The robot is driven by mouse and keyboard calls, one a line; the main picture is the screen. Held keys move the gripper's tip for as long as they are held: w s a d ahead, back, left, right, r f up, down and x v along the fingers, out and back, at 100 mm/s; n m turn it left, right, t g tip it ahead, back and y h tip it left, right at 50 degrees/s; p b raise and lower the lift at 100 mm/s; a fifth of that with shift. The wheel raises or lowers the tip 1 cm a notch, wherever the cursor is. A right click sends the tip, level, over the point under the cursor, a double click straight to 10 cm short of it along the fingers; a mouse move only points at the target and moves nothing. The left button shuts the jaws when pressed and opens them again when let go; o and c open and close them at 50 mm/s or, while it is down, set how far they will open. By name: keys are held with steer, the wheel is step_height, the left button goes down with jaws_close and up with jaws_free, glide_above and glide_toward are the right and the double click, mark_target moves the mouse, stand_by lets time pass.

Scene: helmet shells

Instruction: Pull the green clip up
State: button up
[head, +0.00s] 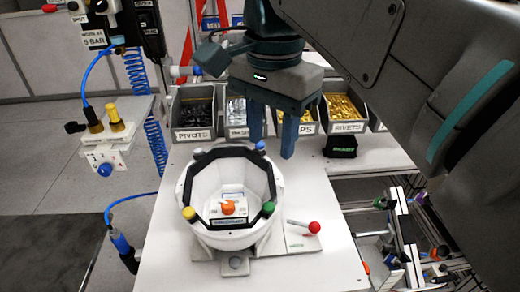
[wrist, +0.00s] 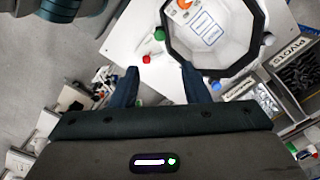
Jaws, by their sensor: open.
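The green clip (head: 268,207) sits on the front right rim of a white helmet shell (head: 215,240) with a black octagonal edge. The green clip also shows in the wrist view (wrist: 159,34), at the shell's left edge. My gripper (head: 272,148) is open and empty, fingers pointing down, above and behind the shell in the head view. In the wrist view its two fingers (wrist: 160,75) are spread, below the green clip in the picture and apart from it.
The shell rests in a fixture on a white table (head: 165,265). A lever with a red knob (head: 314,227) sticks out right of the shell, near the green clip. Parts bins (head: 193,112) line the back. A black block (head: 341,146) lies at the right.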

mark_target(269, 206)
step_height(269, 206, down, 14)
steer(key=shift+r, duration=0.15)
stand_by(0.4)
